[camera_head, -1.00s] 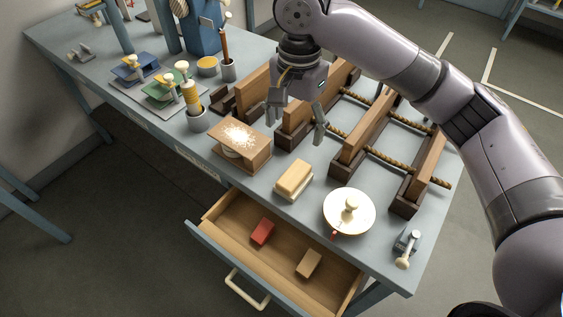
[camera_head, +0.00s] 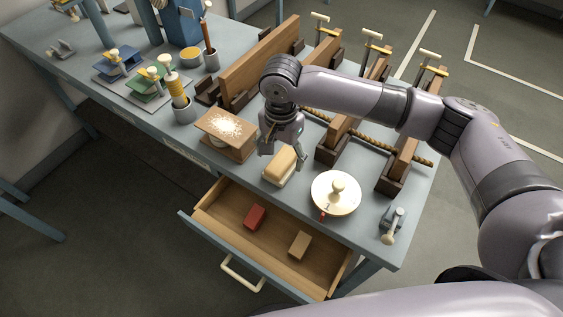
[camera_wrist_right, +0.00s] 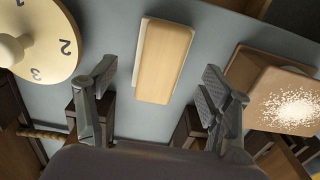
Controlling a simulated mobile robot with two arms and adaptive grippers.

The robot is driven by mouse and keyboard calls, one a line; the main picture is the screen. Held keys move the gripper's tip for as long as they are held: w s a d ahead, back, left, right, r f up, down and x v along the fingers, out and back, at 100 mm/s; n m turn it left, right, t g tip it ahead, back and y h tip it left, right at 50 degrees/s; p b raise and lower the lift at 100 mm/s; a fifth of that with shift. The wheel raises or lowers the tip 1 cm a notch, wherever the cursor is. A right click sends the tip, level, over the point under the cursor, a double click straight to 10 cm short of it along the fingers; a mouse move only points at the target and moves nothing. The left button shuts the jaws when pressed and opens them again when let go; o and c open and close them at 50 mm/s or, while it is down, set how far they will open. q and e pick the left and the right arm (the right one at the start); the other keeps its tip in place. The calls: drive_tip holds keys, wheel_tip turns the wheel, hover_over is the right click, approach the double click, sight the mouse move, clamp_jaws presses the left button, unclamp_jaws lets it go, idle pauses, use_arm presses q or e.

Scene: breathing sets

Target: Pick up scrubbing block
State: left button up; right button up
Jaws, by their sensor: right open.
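The scrubbing block (camera_head: 283,169), a pale tan block on a whitish base, lies on the bench near its front edge, behind the open drawer. In the right wrist view the block (camera_wrist_right: 165,62) lies between and ahead of the two fingers. My right gripper (camera_head: 283,157) is open and points down just behind and above the block, partly covering its far end. The right wrist view shows the open fingers (camera_wrist_right: 158,84) with nothing between their pads. Whether they touch the block cannot be told, but gaps show on both sides. My left gripper is not in view.
A wooden box with white powder (camera_head: 226,134) stands left of the block. A round numbered dial (camera_head: 335,193) is to its right. The open drawer (camera_head: 217,237) holds a red block (camera_head: 255,216) and a tan block (camera_head: 299,245). Wooden racks (camera_head: 335,140) stand behind.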

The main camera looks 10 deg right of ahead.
sight(281, 159)
wheel_tip(281, 159, down, 2)
drive_tip(key=shift+f, duration=0.2)
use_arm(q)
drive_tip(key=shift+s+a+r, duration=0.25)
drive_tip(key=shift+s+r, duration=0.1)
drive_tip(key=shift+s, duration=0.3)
use_arm(e)
drive_tip(key=shift+f, duration=0.35)
drive_tip(key=shift+c, duration=0.3)
drive_tip(key=c, duration=1.2)
drive_tip(key=shift+c, duration=0.2)
drive_tip(key=shift+r, duration=0.1)
